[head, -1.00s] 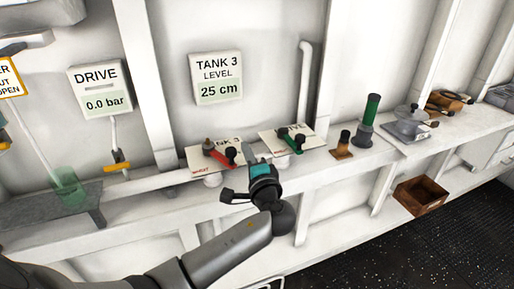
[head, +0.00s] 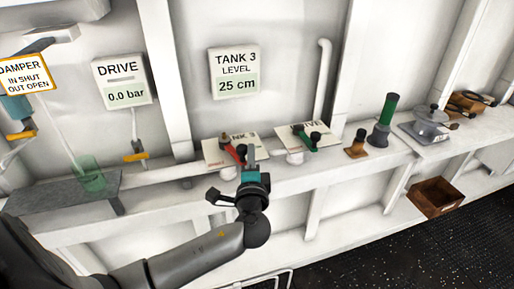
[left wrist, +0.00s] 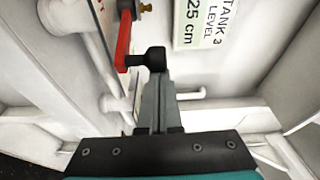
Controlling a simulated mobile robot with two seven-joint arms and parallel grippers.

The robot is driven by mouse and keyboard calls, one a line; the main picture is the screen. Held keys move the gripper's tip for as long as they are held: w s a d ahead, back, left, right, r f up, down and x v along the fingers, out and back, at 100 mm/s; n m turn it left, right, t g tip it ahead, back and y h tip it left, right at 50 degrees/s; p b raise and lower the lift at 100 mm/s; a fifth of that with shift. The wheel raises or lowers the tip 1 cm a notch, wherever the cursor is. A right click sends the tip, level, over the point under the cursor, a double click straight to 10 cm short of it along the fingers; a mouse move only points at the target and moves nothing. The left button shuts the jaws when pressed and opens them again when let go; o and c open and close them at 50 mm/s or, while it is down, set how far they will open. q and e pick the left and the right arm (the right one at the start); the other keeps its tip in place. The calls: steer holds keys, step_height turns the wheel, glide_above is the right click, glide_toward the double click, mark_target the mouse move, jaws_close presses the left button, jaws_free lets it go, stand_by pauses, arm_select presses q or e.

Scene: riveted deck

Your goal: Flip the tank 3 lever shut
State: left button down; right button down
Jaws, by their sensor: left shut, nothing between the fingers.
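The red lever (head: 232,151) sits on a white plate at the wall ledge, below the TANK 3 level sign (head: 235,73). Its plate lettering is partly hidden. The lever slants from a brass fitting down right to a black knob (head: 241,149). In the left wrist view the red lever (left wrist: 123,42) and black knob (left wrist: 153,58) are close. My left gripper (head: 250,150) is shut and empty, its tips right beside the knob; in the left wrist view the fingers (left wrist: 151,100) reach up to it. I cannot tell whether they touch. My right gripper is not in view.
A green lever (head: 303,137) on a similar plate stands just right. Further right are a brown fitting (head: 357,146), a green-topped cylinder (head: 385,120) and a grey device (head: 427,124). A brown box (head: 436,197) sits below. The DRIVE gauge (head: 121,81) reads 0.0 bar.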

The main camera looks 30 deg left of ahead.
mark_target(240, 152)
arm_select(q)
steer(key=shift+s+a+m+t+h, duration=0.25)
steer(key=shift+s+m+t+h, duration=0.1)
steer(key=shift+s+h, duration=0.2)
steer(key=shift+s+a+m+t+h, duration=0.25)
steer(key=shift+s+m+t+h, duration=0.1)
steer(key=shift+s+h, duration=0.2)
steer(key=shift+s+a, duration=0.3)
steer(key=shift+s, duration=0.1)
steer(key=shift+w+r, duration=0.1)
